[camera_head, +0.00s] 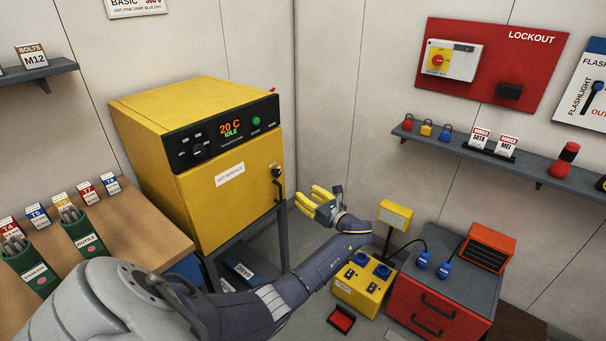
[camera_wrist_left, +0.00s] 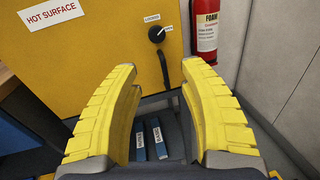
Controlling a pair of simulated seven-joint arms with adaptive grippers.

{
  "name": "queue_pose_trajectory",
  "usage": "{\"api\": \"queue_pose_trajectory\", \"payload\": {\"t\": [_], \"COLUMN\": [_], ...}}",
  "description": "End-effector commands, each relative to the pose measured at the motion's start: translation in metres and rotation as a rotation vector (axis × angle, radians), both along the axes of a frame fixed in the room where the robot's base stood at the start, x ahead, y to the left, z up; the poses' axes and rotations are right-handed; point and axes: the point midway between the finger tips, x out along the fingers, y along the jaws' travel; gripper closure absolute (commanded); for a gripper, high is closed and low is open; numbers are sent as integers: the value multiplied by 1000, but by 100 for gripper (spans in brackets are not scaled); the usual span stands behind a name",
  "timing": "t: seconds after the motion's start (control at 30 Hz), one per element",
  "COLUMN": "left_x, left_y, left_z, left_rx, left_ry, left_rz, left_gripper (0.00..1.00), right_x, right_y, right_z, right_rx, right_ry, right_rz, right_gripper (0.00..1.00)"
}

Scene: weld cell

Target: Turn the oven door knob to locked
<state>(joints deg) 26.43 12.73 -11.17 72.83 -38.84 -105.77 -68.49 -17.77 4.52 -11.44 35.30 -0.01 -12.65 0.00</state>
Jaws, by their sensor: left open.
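The yellow oven (camera_head: 225,195) stands at the back left with its door closed. The black round door knob (camera_head: 277,172) is on the door's right side; in the left wrist view the knob (camera_wrist_left: 157,35) has a pale pointer line aimed up and right, toward a small label too small to read surely. A "LOCKED" label (camera_wrist_left: 152,17) sits above it. My left gripper (camera_head: 307,197) is open and empty, apart from the door, to the right of and below the knob. In the left wrist view its yellow fingers (camera_wrist_left: 158,72) frame the space below the knob. My right gripper is not in view.
A black door handle (camera_wrist_left: 163,68) hangs just below the knob. A red extinguisher (camera_wrist_left: 204,28) is right of the oven in the wrist view. A yellow power box (camera_head: 362,285) and a red drawer cabinet (camera_head: 435,305) stand right of my arm. A workbench (camera_head: 125,230) is at left.

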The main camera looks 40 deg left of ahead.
Motion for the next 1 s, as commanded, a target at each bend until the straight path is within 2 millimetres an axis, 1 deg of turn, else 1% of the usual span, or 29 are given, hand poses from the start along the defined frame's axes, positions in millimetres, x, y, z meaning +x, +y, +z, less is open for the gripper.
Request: {"api": "queue_pose_trajectory", "payload": {"t": [0.1,0.23,0.37,0.5,0.8,1.0], "left_x": [-3,-3,0,3,11,17], "left_y": [1,7,21,44,99,132], "left_z": [4,5,5,6,5,5], "left_rx": [27,34,34,35,33,33], "left_ry": [59,83,83,83,82,82], "left_rz": [15,17,17,17,17,17], "left_gripper": [58,58,58,58,58,58], "right_x": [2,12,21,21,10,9], "right_y": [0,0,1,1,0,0], "right_z": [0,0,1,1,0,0], "right_rx": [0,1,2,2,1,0], "right_ry": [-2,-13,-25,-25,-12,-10], "right_rz": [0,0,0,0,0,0], "right_gripper": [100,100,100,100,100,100]}}
